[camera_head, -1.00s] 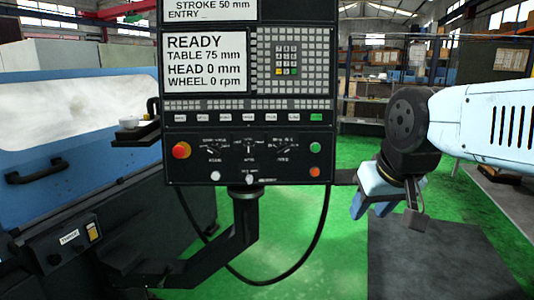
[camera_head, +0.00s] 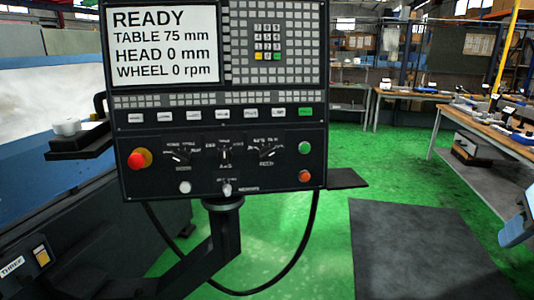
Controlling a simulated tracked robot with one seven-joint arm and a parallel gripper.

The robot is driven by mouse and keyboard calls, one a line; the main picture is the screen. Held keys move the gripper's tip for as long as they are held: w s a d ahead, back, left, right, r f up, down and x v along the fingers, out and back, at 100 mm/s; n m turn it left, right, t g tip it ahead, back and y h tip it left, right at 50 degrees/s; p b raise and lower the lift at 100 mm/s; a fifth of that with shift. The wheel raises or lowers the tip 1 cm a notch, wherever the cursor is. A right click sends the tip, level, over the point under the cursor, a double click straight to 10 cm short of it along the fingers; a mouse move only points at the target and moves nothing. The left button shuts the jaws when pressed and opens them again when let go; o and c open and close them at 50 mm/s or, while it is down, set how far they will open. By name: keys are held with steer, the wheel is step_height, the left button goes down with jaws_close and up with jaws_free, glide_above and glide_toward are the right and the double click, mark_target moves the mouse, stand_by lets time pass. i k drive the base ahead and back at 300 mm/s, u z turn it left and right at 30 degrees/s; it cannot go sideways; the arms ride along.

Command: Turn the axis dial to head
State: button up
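The axis dial (camera_head: 225,153) is the middle of three small dials on the lower part of the control panel (camera_head: 290,175). Its pointer looks roughly upright; the labels around it are too small to read surely. The screen (camera_head: 162,45) reads READY, TABLE 75 mm, HEAD 0 mm, WHEEL 0 rpm. My gripper (camera_head: 517,228) shows only as a light blue part at the right edge, well away from the panel. Most of it is cut off, so its opening is hidden.
A left dial (camera_head: 179,153) and a right dial (camera_head: 266,153) flank the axis dial. A small shelf (camera_head: 347,179) juts out right. Workbenches (camera_head: 472,122) stand behind.

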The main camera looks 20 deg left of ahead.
mark_target(225, 156)
steer(key=z, duration=0.05)
steer(key=k, duration=1.1)
steer(key=u, duration=0.35)
steer(key=i, duration=1)
steer(key=u, duration=0.1)
